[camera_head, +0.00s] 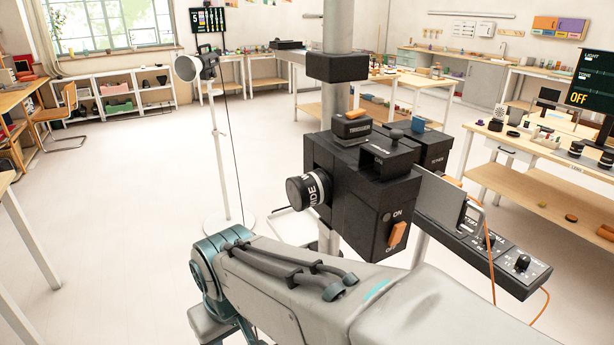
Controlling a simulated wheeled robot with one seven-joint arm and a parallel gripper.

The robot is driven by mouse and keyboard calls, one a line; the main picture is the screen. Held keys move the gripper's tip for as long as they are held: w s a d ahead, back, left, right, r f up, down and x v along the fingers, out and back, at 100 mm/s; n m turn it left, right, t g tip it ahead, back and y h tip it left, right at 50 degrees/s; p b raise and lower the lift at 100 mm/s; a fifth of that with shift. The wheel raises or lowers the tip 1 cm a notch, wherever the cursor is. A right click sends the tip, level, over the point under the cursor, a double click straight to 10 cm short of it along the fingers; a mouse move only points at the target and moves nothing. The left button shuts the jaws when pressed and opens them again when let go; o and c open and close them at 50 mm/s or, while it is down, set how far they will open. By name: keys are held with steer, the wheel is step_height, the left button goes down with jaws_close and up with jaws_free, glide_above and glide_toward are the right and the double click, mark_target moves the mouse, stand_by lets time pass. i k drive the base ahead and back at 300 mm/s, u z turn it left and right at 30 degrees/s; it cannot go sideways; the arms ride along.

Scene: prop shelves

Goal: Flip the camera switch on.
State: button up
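The black box camera (360,200) stands on a grey column in the middle of the view, its lens marked "WIDE" facing left. Its orange switch (397,235) is on the near right face, between an "ON" label above and an "OFF" label below. I cannot tell for sure which way the switch is tipped. A small round lamp beside "ON" looks grey and unlit. My arm crosses the lower foreground below the camera. My gripper is out of view.
A control panel (520,265) with knobs and an orange cable sits right of the camera. A screen (592,85) at the right reads "OFF". A lamp on a stand (218,140) is behind left. Tables line the back and right. Open floor (110,210) lies left.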

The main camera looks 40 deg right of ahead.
mark_target(397, 232)
steer(key=z, duration=1.15)
steer(key=k, duration=0.95)
steer(key=z, duration=0.4)
